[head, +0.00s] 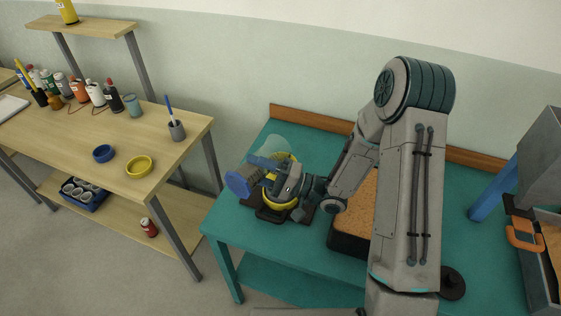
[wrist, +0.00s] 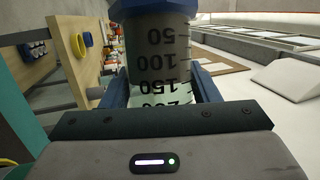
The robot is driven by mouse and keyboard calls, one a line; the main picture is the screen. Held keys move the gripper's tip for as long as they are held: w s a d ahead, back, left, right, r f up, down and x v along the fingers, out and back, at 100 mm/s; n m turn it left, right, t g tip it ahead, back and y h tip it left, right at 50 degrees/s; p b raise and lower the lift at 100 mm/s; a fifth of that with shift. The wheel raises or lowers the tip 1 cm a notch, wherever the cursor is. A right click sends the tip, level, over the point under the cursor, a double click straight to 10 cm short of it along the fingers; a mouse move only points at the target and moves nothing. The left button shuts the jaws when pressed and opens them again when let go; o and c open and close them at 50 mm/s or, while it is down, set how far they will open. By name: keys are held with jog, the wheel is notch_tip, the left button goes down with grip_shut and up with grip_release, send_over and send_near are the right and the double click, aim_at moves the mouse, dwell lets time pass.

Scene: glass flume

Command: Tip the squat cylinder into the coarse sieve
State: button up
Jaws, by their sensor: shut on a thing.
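The squat cylinder is clear with a blue foot (head: 238,184) and dark grey contents towards that foot. In the wrist view its graduated wall (wrist: 160,65) stands between the blue fingers, its numbers upside down. My gripper (head: 268,170) is shut on the cylinder. The cylinder is tilted well over, foot at lower left and clear end towards the upper right. Below and behind my gripper is a yellow ring (head: 278,204) on a dark base, probably the coarse sieve. My gripper and the cylinder cover much of it, and its mesh is hidden.
The rig stands on a teal table (head: 270,237). A dark tray of tan grains (head: 350,225) lies right of it, partly behind my arm. The wooden table at left holds a blue ring (head: 103,153), a yellow ring (head: 139,167), a brush cup (head: 177,131) and several bottles.

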jog(key=shift+w+d+r+m+t+p, duration=0.15)
jog(key=shift+w+r+m+t+p, duration=0.05)
jog(key=shift+r+m+p, duration=0.25)
jog(key=shift+w+d+r+m+t+p, duration=0.1)
jog(key=shift+w+r+m+t+p, duration=0.15)
jog(key=shift+m+p, duration=0.3)
dwell(1.9)
